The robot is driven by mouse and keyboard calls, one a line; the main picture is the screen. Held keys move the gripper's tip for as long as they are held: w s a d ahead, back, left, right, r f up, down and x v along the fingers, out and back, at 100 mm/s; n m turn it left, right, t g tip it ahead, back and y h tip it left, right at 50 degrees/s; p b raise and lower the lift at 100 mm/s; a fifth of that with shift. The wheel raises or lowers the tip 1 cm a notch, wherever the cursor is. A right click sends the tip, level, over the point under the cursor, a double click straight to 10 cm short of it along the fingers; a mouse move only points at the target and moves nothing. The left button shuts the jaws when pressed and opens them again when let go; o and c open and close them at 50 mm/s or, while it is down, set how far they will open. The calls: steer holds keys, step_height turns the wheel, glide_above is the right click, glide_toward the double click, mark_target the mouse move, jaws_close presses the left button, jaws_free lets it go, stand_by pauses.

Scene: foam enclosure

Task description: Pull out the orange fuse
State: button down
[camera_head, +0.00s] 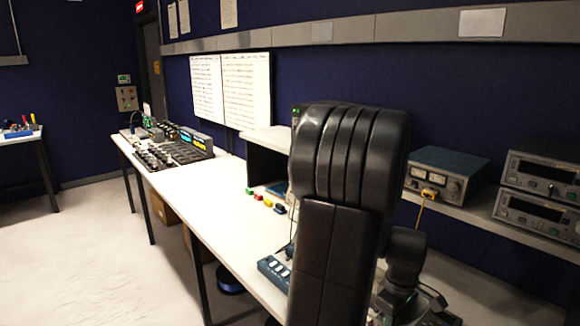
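No orange fuse can be clearly made out. A yellow-orange plug-like piece (428,193) with a yellow lead sits at the front of a blue-grey meter box (447,160). My black arm covers the middle of the view. Black parts low on the right look like my wrist and gripper (408,302); its fingers cannot be made out.
The long white bench (195,190) has a bare stretch at its middle. A control console (172,150) stands at its far end. A blue switch box (274,270) is near my arm. Stacked instruments (541,190) stand on the right shelf. Open floor (75,265) lies left.

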steer(key=shift+r+p, duration=0.85)
steer(key=shift+r, duration=0.4)
steer(key=shift+w, duration=0.1)
